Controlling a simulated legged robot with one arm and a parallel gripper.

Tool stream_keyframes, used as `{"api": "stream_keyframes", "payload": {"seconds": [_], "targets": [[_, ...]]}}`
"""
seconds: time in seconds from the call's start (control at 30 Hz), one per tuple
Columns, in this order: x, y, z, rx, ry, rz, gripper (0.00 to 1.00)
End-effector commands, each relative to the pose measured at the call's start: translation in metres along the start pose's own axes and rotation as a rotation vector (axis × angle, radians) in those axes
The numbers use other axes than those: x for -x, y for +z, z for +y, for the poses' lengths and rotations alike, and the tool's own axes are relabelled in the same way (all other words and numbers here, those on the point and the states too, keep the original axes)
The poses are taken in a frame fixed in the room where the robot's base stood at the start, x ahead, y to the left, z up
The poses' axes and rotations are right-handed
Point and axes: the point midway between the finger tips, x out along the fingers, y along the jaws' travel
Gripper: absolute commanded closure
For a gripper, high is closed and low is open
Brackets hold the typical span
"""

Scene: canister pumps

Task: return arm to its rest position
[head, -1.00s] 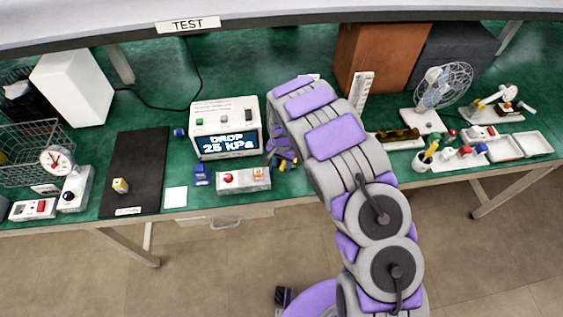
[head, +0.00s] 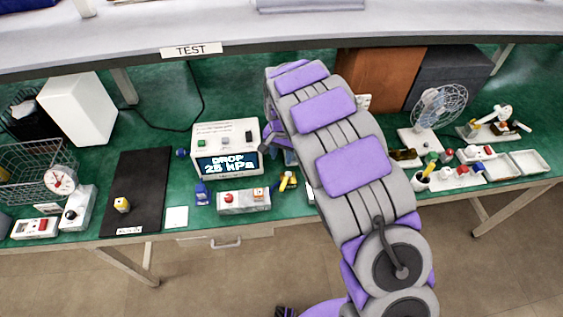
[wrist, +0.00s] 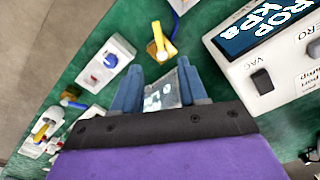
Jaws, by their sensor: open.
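My gripper (wrist: 157,88) shows in the wrist view with its two blue fingers apart. A small clear, shiny piece (wrist: 163,93) shows between and beyond the fingers; I cannot tell what it is or how far below it lies. In the head view my purple and grey arm reaches over the green bench, and my gripper (head: 277,150) is partly hidden beside the white tester. The tester (head: 226,134) reads "DROP 25 kPa" and also shows at the right of the wrist view (wrist: 270,50). A yellow-handled item (head: 288,181) stands just right of the grey control box (head: 243,200).
A wire basket (head: 32,165), a gauge (head: 60,180) and a black mat (head: 138,190) are at the left. A shelf edge labelled TEST (head: 191,50) overhangs the bench.

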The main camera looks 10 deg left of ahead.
Motion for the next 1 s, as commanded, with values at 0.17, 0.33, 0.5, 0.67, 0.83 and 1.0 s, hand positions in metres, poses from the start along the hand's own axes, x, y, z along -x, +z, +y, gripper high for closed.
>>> {"api": "stream_keyframes", "payload": {"seconds": [0.17,0.33,0.5,0.67,0.83,1.0], "targets": [[0.01,0.001,0.001,0.0,0.002,-0.002,0.57],[0.011,0.001,0.001,-0.001,0.002,-0.003,0.57],[0.01,0.001,0.001,-0.001,0.002,-0.003,0.57],[0.01,0.001,0.001,-0.001,0.002,-0.003,0.57],[0.021,0.001,0.016,-0.004,0.011,0.0,0.57],[0.059,0.009,0.063,-0.011,0.033,0.007,0.57]]}}
